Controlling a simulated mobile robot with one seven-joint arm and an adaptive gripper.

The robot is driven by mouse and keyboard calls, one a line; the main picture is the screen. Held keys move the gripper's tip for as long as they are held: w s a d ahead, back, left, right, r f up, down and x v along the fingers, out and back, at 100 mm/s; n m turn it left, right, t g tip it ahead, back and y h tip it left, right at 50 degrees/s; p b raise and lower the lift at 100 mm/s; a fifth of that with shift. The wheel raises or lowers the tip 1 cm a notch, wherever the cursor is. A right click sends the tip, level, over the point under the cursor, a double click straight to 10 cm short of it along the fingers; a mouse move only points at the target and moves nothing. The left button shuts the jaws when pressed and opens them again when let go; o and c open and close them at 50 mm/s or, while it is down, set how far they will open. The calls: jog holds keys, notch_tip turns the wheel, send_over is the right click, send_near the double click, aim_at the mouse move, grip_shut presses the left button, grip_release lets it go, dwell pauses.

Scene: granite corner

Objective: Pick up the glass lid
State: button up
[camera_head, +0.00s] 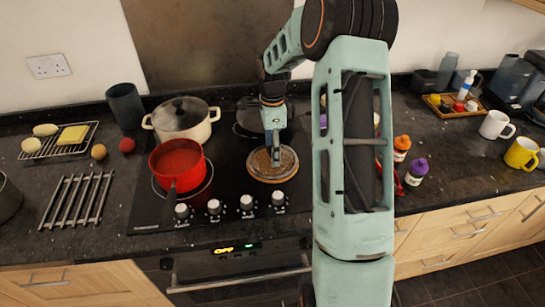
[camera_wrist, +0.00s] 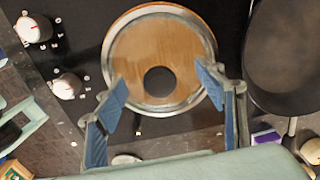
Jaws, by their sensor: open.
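A round glass lid (camera_head: 262,167) with a silvery rim lies over the front right of the black hob; brown shows through and around it. In the wrist view the glass lid (camera_wrist: 188,50) is seen from above, with a dark round knob (camera_wrist: 159,82) at its middle. My gripper (camera_head: 274,152) points down over the lid and hides part of it. In the wrist view my gripper (camera_wrist: 163,83) is open, its two blue-padded fingers on either side of the knob. Whether the fingers touch the lid I cannot tell.
A red saucepan (camera_head: 163,176) and a lidded cream pot (camera_head: 196,128) stand left of the lid. A dark pan (camera_wrist: 290,50) is close behind it. Hob knobs (camera_head: 247,203) line the front. Bottles (camera_head: 401,148) and mugs (camera_head: 496,125) stand to the right.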

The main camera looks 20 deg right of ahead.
jog(key=shift+f, duration=0.15)
jog(key=shift+s, duration=0.15)
grip_shut()
dwell(0.3)
